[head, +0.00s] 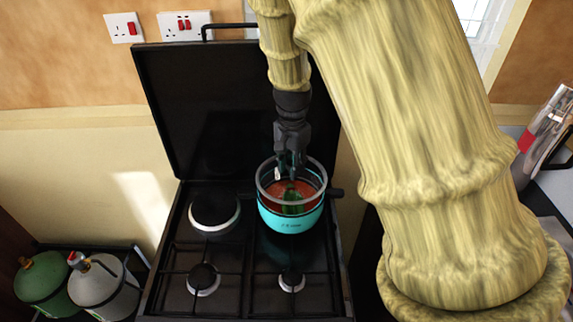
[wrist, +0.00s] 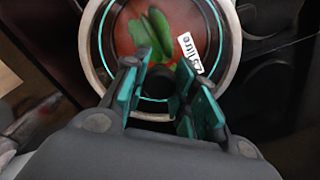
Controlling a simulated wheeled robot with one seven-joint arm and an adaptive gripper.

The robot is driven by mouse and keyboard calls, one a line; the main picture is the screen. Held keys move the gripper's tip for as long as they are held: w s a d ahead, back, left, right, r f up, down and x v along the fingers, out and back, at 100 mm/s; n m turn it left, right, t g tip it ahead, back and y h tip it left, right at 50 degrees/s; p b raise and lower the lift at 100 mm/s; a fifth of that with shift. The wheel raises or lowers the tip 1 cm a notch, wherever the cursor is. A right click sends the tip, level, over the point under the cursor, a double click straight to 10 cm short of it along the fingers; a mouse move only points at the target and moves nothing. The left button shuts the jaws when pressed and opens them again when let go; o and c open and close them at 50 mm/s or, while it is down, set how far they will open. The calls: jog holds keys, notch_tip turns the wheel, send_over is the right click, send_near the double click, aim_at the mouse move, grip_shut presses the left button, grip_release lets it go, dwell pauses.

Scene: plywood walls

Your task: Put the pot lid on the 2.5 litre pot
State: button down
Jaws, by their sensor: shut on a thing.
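The turquoise pot (head: 289,222) stands on the back right burner of the stove, with red food and green leaves inside. The clear pot lid with a grey rim (head: 259,183) is over the pot's mouth, roughly level. I cannot tell whether its rim touches the pot. My gripper (head: 291,166) points down and is shut on the lid's dark knob. In the wrist view, the fingers (wrist: 166,95) are either side of the knob, and the lid's rim (wrist: 86,48) circles the pot's turquoise edge. A white label ending in "litre" (wrist: 192,53) shows there; the food shows through the glass.
The black stove (head: 240,262) has other empty burners, such as the back left one (head: 214,210). Its raised cover (head: 225,110) stands behind the pot. Green (head: 43,276) and grey (head: 103,285) gas bottles stand at the left. A silver item (head: 545,125) is at the far right.

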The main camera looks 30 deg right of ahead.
aim_at(291, 163)
jog(key=shift+r+p, duration=0.15)
jog(key=shift+p, duration=0.4)
jog(key=shift+f+b, duration=0.7)
jog(key=shift+f, duration=1.25)
jog(key=shift+f, duration=0.65)
jog(key=c, duration=1.1)
grip_release()
notch_tip(291, 163, up, 12)
jog(key=shift+a, duration=0.1)
